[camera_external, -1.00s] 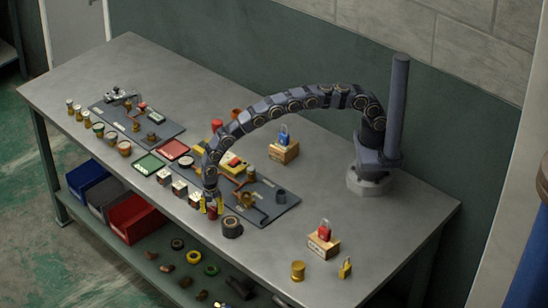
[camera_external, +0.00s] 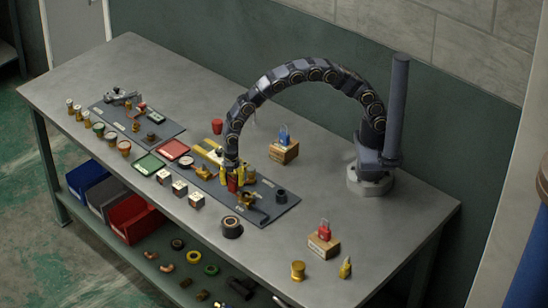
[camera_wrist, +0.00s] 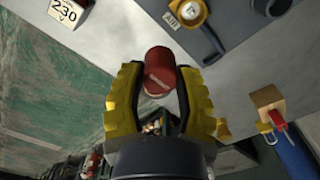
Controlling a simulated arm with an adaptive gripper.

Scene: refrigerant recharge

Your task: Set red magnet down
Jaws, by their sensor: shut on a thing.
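The red magnet (camera_external: 232,185) is a small red cylinder. In the wrist view the magnet (camera_wrist: 158,68) sits between the tips of my two yellow fingers, its round end partly towards the camera. My gripper (camera_external: 232,177) is shut on it and points down over the dark right-hand mat (camera_external: 277,211). In the wrist view my gripper (camera_wrist: 160,76) has both fingers beside the magnet. I cannot tell whether the magnet touches the mat or hangs just above it.
Brass fittings (camera_external: 255,197) and a dark cup (camera_external: 281,196) stand on the mat close by. Small labelled cubes (camera_external: 180,188) line its front side. Red (camera_external: 174,149) and green (camera_external: 149,164) trays are left.

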